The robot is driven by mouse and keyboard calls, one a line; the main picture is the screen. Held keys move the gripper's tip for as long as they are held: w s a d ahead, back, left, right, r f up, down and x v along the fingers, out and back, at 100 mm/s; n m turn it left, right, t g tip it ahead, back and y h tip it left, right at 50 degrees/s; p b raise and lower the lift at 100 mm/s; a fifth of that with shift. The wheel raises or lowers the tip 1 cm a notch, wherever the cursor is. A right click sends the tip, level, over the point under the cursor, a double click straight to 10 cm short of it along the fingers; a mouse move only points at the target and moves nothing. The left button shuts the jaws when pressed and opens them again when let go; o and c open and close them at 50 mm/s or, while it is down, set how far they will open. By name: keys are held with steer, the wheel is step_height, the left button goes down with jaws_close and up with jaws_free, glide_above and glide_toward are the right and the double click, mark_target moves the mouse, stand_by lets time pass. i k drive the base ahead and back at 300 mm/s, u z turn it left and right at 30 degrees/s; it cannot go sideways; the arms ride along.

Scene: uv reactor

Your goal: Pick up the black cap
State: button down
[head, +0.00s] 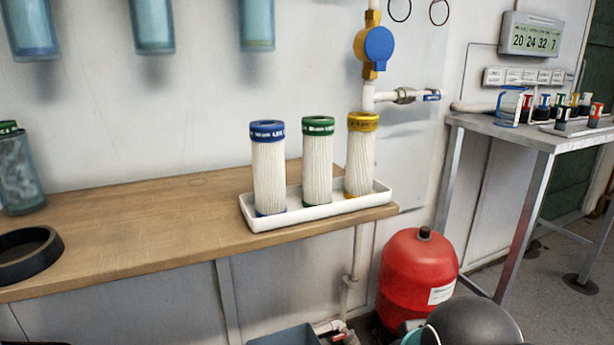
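I see no thing that is clearly a loose black cap. A thick black ring (28,252) lies on the wooden bench at the left, cut off by the picture's left edge. A small black cap-like knob (424,233) sits on top of the red tank (415,275) below the bench's right end. Several small bottles with coloured and dark tops (562,103) stand on the metal table at the right, too small to tell in detail.
The wooden bench (150,215) holds a white tray (320,211) with three filter cartridges topped blue, green and yellow. Its middle is clear. Clear blue housings (153,25) hang above. A metal table (500,128) stands right. A blue bin (285,336) is below the bench.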

mark_target(425, 232)
steer(key=u, duration=2.4)
steer(key=k, duration=1.45)
steer(key=z, duration=1.8)
steer(key=i, duration=1)
